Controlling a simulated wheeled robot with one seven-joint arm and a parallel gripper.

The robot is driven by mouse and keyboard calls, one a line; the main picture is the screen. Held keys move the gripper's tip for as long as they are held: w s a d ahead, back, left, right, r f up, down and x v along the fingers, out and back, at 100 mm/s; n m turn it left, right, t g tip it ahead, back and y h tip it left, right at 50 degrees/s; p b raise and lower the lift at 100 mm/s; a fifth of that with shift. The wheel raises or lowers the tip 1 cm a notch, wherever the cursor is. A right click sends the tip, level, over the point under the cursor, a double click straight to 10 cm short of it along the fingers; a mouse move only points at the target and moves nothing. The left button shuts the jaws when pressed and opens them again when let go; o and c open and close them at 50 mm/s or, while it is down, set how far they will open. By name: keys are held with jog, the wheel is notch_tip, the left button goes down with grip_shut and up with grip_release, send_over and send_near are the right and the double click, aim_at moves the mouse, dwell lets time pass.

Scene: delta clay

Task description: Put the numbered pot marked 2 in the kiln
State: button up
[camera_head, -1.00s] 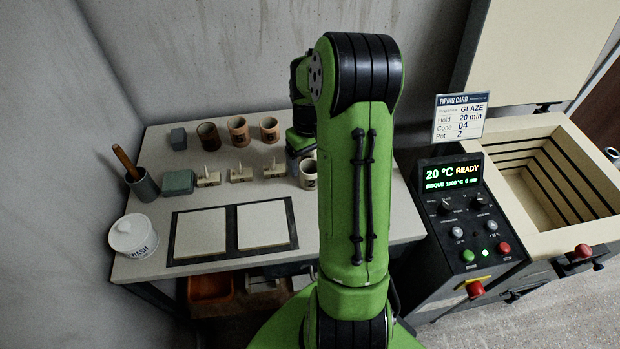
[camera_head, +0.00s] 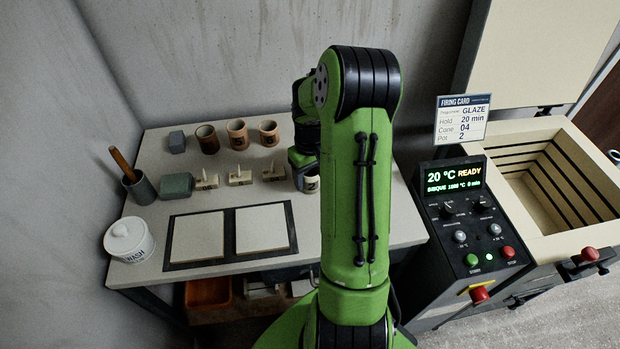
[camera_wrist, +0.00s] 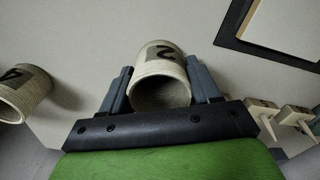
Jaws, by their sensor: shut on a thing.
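The pale pot marked 2 (camera_wrist: 160,72) is between the two fingers of my gripper (camera_wrist: 160,88) in the wrist view, and the gripper is shut on it. In the head view my gripper (camera_head: 303,165) is at the right part of the bench, with a piece of the pot (camera_head: 312,184) showing below it. My arm hides the rest. I cannot tell whether the pot touches the bench. The kiln (camera_head: 570,240) stands at the right with its lid (camera_head: 540,55) raised and its chamber open.
Another pale pot (camera_wrist: 22,92) lies close to the left in the wrist view. Three brown pots (camera_head: 238,134) stand at the bench's back. Small stilts (camera_head: 240,177), two white boards (camera_head: 262,228) and a lidded jar (camera_head: 130,240) are also there. The control panel (camera_head: 472,215) stands between bench and kiln.

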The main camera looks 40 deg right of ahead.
notch_tip(320, 180, up, 10)
jog(key=p, duration=0.3)
jog(key=shift+s, duration=0.1)
